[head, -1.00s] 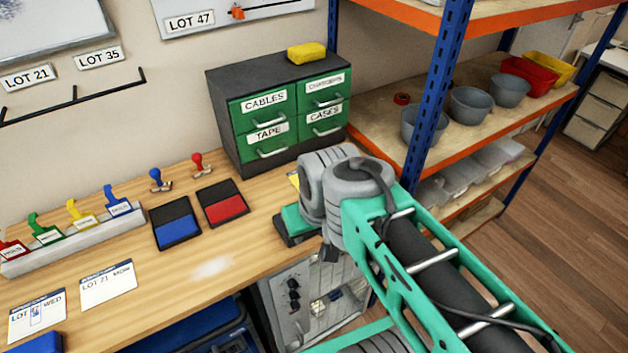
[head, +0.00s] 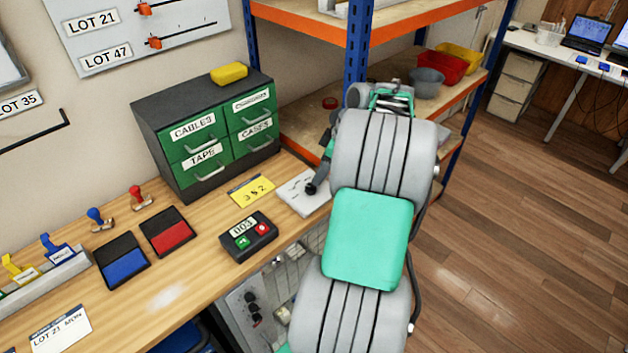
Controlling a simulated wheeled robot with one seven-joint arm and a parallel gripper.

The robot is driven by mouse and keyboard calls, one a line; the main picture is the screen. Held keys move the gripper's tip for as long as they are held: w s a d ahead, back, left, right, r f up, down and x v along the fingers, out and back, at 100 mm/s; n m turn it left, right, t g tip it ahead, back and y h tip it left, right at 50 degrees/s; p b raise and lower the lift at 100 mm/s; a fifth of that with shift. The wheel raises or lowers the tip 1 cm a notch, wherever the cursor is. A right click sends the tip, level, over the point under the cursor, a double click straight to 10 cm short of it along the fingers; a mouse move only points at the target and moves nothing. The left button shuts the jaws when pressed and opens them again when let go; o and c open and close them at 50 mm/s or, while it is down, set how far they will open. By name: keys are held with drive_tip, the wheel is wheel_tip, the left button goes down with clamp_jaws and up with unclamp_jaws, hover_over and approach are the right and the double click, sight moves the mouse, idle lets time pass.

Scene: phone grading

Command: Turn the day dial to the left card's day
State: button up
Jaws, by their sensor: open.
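A white panel (head: 297,193) with faint markings lies at the table's right end in the head view. A small black knob (head: 311,188) is on it and looks like the dial; its setting is too small to read. My arm covers the area just right of it. A card (head: 61,331) reading LOT 21 MON lies at the bottom left. The other card, marked WED, is outside the present view. My gripper's fingers cannot be made out; they seem hidden behind my arm.
A black button box (head: 248,237) reading 003, a yellow note (head: 251,190), a red ink pad (head: 168,231) and a blue ink pad (head: 122,261) lie on the table. A green drawer cabinet (head: 205,135) stands behind, and a shelf rack's blue post (head: 356,45) rises beyond the panel.

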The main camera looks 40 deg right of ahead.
sight(311, 186)
drive_tip(key=p+x, duration=0.1)
drive_tip(key=x, duration=0.5)
drive_tip(key=shift+w+a+f, duration=0.1)
drive_tip(key=shift+f, duration=0.15)
drive_tip(key=shift+c, duration=0.3)
clamp_jaws()
